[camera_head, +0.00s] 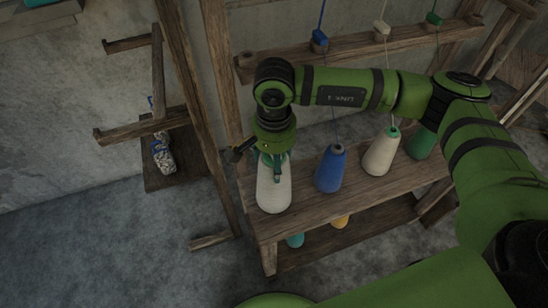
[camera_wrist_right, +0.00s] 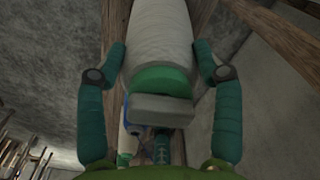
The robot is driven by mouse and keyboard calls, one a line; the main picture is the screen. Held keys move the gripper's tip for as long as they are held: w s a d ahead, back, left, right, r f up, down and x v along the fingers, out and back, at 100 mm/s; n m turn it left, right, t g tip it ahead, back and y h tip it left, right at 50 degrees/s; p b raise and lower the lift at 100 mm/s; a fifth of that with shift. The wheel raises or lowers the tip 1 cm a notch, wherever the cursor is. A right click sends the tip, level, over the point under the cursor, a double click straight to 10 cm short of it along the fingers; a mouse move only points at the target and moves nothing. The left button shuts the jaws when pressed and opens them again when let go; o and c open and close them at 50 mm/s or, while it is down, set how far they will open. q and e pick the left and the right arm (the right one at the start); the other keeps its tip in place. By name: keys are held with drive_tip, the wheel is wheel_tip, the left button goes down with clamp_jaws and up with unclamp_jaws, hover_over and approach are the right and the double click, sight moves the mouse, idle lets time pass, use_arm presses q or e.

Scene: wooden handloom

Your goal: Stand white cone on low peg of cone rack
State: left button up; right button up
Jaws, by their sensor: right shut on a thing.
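The white cone (camera_head: 273,190) is upright at the left end of the cone rack's shelf (camera_head: 300,219). My right gripper (camera_head: 273,168) comes down from above and is shut on the cone's upper part. In the right wrist view the white cone (camera_wrist_right: 160,35), with its green end, lies between the two dark green fingers of my right gripper (camera_wrist_right: 160,62). The cone's base is close over the board; I cannot tell whether it touches it, and any peg under it is hidden. My left gripper is not in view.
A blue cone (camera_head: 330,170), a cream cone (camera_head: 381,152) and a green cone (camera_head: 420,143) stand to the right on the same shelf. Teal (camera_head: 295,240) and yellow (camera_head: 341,221) cones show below. A wooden post (camera_head: 205,120) rises to the left. The floor at front left is clear.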

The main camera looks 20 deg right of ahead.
idle(0.5)
drive_tip(key=shift+b, duration=0.35)
drive_tip(key=o, duration=1.8)
drive_tip(key=shift+c, duration=0.2)
drive_tip(key=shift+o, duration=0.6)
